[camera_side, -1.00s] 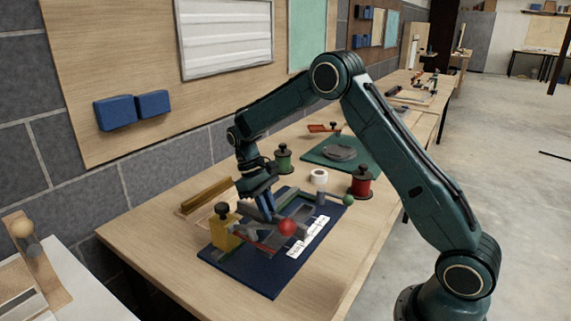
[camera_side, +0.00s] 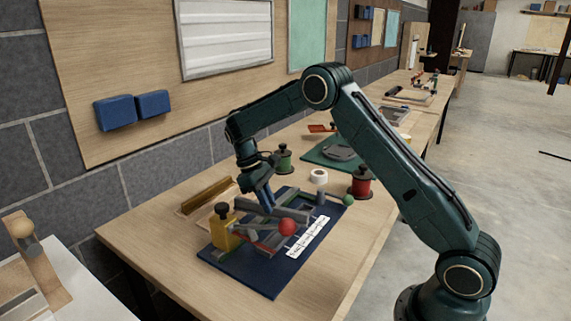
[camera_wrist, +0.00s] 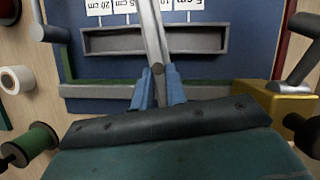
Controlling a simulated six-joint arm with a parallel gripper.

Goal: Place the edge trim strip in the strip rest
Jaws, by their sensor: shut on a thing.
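My gripper (camera_side: 266,201) is over the blue fixture board, tilted, with its blue fingers shut on a slim pale grey strip, the edge trim strip (camera_wrist: 151,28). In the wrist view my fingertips (camera_wrist: 158,88) pinch it, and it runs up the picture from them. It passes over a grey rectangular trough (camera_wrist: 100,41) beside white length labels. The trough may be the strip rest, but I cannot tell for sure. Whether the strip touches the trough is unclear. In the side view my fingers and fixture parts partly hide the strip.
The blue board (camera_side: 245,277) carries a yellow block (camera_side: 222,234) with a black knob, a red ball (camera_side: 287,227) and a green ball (camera_side: 348,200). A green spool (camera_side: 283,160), white roll (camera_side: 319,176) and red spool (camera_side: 361,184) stand behind. The bench front is clear.

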